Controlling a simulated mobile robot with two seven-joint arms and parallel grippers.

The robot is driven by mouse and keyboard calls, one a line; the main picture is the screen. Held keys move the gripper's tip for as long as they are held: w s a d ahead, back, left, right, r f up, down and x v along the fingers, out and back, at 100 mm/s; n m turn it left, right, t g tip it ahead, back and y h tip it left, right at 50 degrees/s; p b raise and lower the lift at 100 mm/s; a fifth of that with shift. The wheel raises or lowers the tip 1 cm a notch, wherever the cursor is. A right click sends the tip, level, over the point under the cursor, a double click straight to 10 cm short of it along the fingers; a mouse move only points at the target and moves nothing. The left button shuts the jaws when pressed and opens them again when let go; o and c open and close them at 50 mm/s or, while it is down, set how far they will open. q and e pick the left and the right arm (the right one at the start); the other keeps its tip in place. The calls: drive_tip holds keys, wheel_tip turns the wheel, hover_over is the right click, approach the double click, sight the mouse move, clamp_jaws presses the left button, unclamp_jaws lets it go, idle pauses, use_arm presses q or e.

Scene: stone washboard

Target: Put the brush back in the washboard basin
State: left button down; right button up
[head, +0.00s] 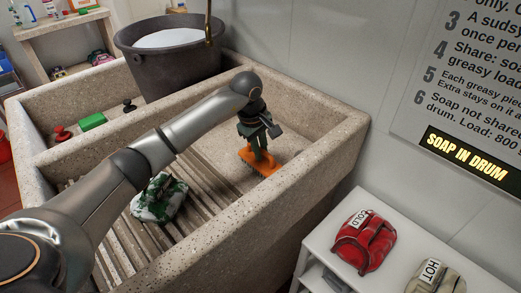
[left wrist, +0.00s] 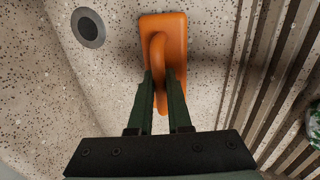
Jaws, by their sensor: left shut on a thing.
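An orange brush (head: 262,162) with a handle is in the stone washboard basin (head: 331,137), near its far right end, beside the ribbed slope. My left gripper (head: 261,153) is shut on the brush's handle from above. In the left wrist view, the brush (left wrist: 163,30) shows its orange back and arched handle, with the fingers (left wrist: 160,92) on both sides of the handle. The basin floor (left wrist: 110,75) shows below it. I cannot tell whether the bristles touch the floor. My right gripper is in neither view.
A green and white cloth (head: 160,198) lies on the ribbed washboard (head: 196,205). A dark bucket (head: 168,75) stands at the back left. A green block (head: 92,121) sits on the left side. A white shelf (head: 385,262) holds red and beige bundles at front right.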

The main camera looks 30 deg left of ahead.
sight(255, 163)
use_arm(q)
drive_tip(key=shift+f, duration=0.1)
drive_tip(key=c, duration=0.9)
unclamp_jaws()
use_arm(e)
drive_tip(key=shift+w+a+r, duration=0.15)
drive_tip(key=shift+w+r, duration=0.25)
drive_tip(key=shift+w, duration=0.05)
use_arm(q)
drive_tip(key=shift+o, duration=0.2)
drive_tip(key=shift+r, duration=0.35)
wheel_tip(255, 163, up, 11)
drive_tip(key=s+p, duration=0.1)
drive_tip(key=s, duration=0.1)
drive_tip(key=shift+a+r+p, duration=0.2)
drive_tip(key=shift+a+p, duration=0.15)
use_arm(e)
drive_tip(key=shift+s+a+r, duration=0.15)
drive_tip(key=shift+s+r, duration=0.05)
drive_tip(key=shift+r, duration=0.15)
use_arm(q)
drive_tip(key=shift+s, duration=0.1)
